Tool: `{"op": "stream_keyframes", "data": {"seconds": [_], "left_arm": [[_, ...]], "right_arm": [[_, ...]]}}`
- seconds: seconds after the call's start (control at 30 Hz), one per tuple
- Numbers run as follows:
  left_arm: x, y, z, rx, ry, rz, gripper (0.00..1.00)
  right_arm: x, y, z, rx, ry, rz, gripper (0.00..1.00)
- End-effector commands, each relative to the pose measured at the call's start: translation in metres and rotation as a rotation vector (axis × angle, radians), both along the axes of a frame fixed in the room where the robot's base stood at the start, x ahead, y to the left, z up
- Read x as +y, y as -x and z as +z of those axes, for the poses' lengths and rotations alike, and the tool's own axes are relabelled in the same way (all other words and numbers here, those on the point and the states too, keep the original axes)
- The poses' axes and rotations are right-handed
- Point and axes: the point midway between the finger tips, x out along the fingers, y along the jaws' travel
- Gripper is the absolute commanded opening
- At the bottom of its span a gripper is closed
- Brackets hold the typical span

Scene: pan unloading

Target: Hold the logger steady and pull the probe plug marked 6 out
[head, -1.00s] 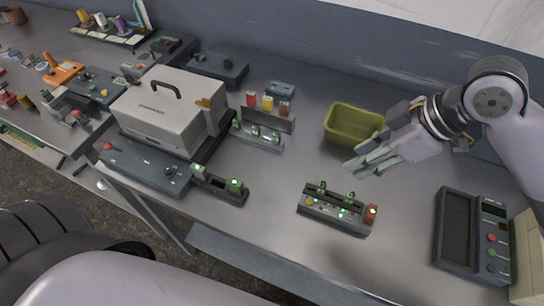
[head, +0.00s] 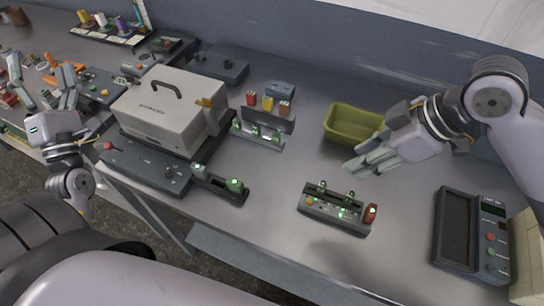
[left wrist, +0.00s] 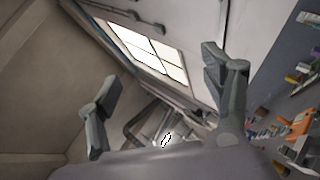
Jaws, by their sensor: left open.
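A small dark box (head: 333,213) with green-lit plugs on top and a red piece at its right end lies at the front of the bench, in the head view. A dark grey unit with a small display and coloured buttons (head: 472,238) lies further right. I cannot tell which is the logger, and no plug marked 6 is readable. My right gripper (head: 362,167) hangs above the bench beyond the small box, touching neither; its fingers look close together. My left gripper (head: 41,84) is open and empty over the left bench; its spread fingers also show in the left wrist view (left wrist: 165,95).
A yellow-green bin (head: 352,124) stands behind my right gripper. A light grey case with a handle (head: 165,108) stands left of centre. A rack with red, yellow and brown pieces (head: 268,115) is behind.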

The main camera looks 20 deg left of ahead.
Motion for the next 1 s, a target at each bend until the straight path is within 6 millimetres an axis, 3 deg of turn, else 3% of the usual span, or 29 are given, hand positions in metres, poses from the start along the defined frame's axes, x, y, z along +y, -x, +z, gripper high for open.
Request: {"op": "stream_keyframes", "data": {"seconds": [0.03,0.27,0.5,0.73,0.97,1.0], "left_arm": [[-0.003,-0.028,0.001,-0.080,0.127,-0.145,0.73],[-0.035,-0.131,-0.015,-0.321,0.712,-0.733,0.73],[-0.103,-0.218,-0.029,-0.430,1.347,-1.242,0.73],[-0.191,-0.269,-0.046,-0.369,2.016,-1.540,0.73],[-0.285,-0.282,-0.073,-0.160,2.751,-1.508,0.73],[-0.301,-0.280,-0.080,0.105,-2.723,1.377,0.73]], "right_arm": [[0.000,0.000,0.000,0.000,0.000,0.000,0.33],[0.000,0.000,0.000,0.000,0.000,0.000,0.33],[0.000,0.000,0.000,0.000,0.000,0.000,0.33],[0.000,0.000,0.000,0.000,0.000,0.000,0.33],[0.000,0.000,0.000,0.000,0.000,0.000,0.33],[0.000,0.000,0.000,0.000,0.000,0.000,0.33]]}}
